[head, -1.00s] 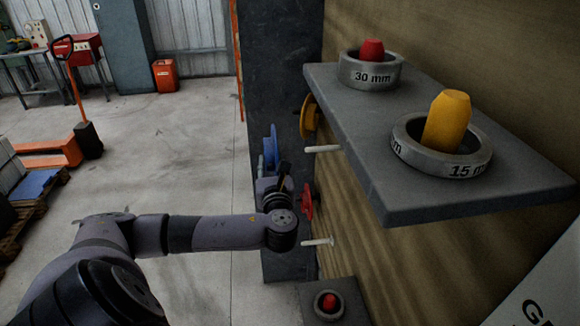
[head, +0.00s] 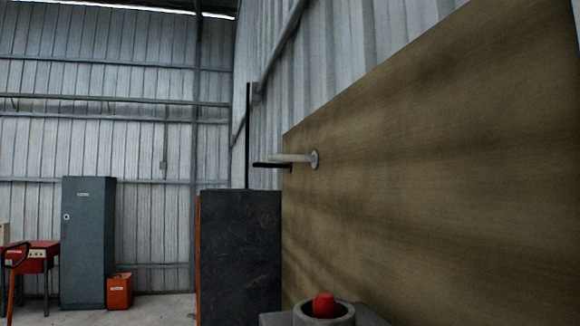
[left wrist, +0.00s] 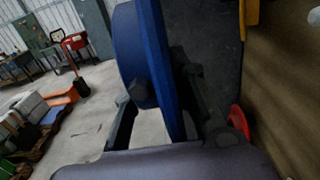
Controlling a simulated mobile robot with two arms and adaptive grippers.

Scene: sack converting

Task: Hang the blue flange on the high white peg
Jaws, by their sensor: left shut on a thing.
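The blue flange (left wrist: 160,60) fills the upper middle of the left wrist view, seen nearly edge-on. My left gripper (left wrist: 168,88) is shut on it, with one dark finger on each side. Neither shows in the head view now. A high white peg (head: 290,158) sticks out to the left from the wooden board (head: 430,150) in the head view, with a round pale base. No flange shows on it. A thin black bar (head: 268,165) shows just below and beside it. My right gripper is not in view.
A grey ring (head: 340,315) around a red plug (head: 323,303) stands at the bottom of the head view. A dark upright slab (head: 240,255) stands left of the board. In the left wrist view, a red part (left wrist: 239,121) and a yellow part (left wrist: 250,12) lie to the right.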

